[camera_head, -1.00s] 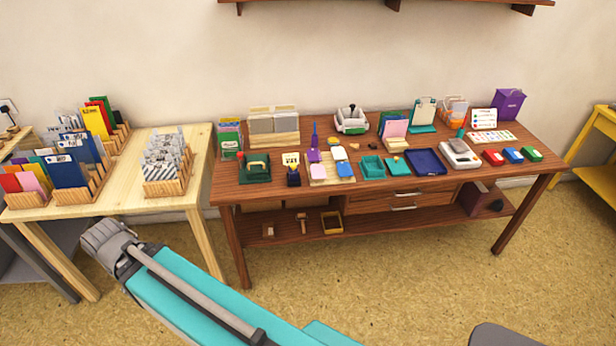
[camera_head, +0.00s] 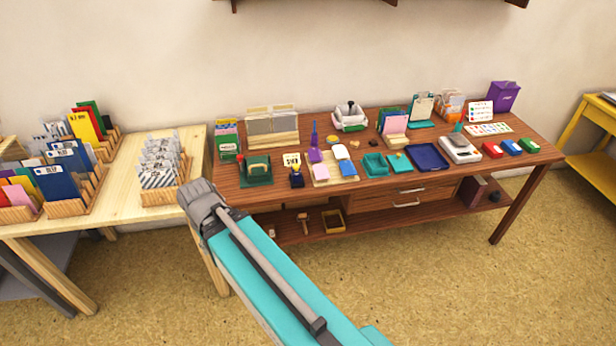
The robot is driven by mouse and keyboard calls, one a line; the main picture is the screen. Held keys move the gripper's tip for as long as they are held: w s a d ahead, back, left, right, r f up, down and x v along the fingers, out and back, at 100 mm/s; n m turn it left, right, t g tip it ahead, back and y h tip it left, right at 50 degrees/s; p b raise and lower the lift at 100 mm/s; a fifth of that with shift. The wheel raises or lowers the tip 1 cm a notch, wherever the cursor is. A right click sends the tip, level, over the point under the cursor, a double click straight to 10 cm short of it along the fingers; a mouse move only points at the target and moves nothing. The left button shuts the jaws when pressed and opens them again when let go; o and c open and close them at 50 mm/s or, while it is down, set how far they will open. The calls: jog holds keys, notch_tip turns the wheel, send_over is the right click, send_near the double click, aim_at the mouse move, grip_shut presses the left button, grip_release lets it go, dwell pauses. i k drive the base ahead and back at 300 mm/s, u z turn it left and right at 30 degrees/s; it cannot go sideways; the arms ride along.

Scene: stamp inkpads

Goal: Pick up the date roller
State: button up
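I cannot pick out the date roller for certain among the small items on the brown desk (camera_head: 235,198). A small dark blue item with a pale, number-marked top (camera_head: 293,168) stands at the desk's front left. A white and green device with a dark knob (camera_head: 349,116) stands at the back. A small wooden tool (camera_head: 303,221) is on the lower shelf. My teal arm with a grey joint reaches up from the bottom, in front of the desk's left end.
A pale wooden table (camera_head: 122,212) with card racks (camera_head: 160,194) stands left of the desk. Blue, teal and purple pads and trays (camera_head: 428,157) crowd the desktop. A wall shelf (camera_head: 310,3) hangs above. The floor in front is clear.

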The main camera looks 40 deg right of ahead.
aim_at(296, 177)
jog(key=z, duration=1.05)
jog(key=k, duration=0.55)
jog(key=z, duration=0.05)
jog(key=i, duration=0.55)
jog(key=u, duration=0.05)
